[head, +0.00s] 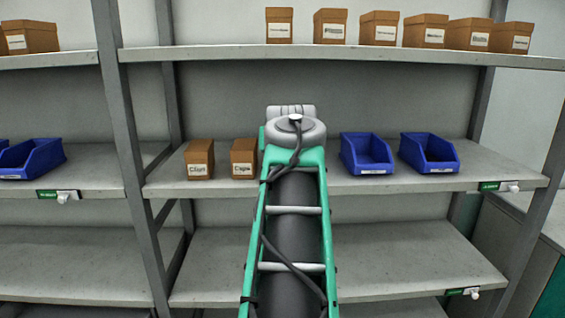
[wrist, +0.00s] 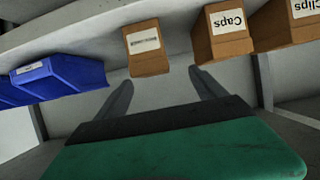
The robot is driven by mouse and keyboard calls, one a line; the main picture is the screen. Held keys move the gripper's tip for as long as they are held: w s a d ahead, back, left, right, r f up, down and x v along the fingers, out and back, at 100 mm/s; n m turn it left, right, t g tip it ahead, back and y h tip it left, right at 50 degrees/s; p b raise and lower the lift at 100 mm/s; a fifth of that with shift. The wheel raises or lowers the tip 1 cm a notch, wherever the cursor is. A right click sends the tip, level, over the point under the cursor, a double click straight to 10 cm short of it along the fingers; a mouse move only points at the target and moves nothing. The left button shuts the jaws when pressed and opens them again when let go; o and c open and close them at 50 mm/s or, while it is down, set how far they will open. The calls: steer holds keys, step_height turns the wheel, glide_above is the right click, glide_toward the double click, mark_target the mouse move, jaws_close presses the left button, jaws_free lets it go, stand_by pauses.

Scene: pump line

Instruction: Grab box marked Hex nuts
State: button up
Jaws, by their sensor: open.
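No label clearly reads Hex nuts. In the wrist view, a brown box (wrist: 147,50) with a white label too small to read stands just beyond my gripper (wrist: 160,80). The two fingers are apart with nothing between them, and the box is roughly in line with the gap. In the head view my arm hides this box and my gripper. A box marked Caps (wrist: 223,38) stands beside it in the wrist view; it also shows in the head view (head: 244,158). A box marked Clips (head: 199,159) is left of Caps in the head view.
Two blue bins (head: 366,154) (head: 429,153) stand right of my arm on the middle shelf (head: 330,185). Several brown boxes (head: 424,31) with labels too small to read line the top shelf (head: 330,53). A grey upright (head: 125,130) stands left. The lower shelf (head: 420,265) looks clear.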

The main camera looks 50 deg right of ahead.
steer(key=shift+s+d+f+b, duration=0.1)
steer(key=shift+s+f+b, duration=0.15)
steer(key=shift+f+b, duration=0.2)
steer(key=shift+s+d+f+b, duration=0.1)
steer(key=shift+s+f+b, duration=0.2)
steer(key=shift+f, duration=0.25)
steer(key=shift+w+d+f, duration=0.1)
steer(key=shift+f, duration=0.05)
steer(key=p+x, duration=0.3)
steer(key=x, duration=0.5)
steer(key=shift+r, duration=0.2)
steer(key=c, duration=1.7)
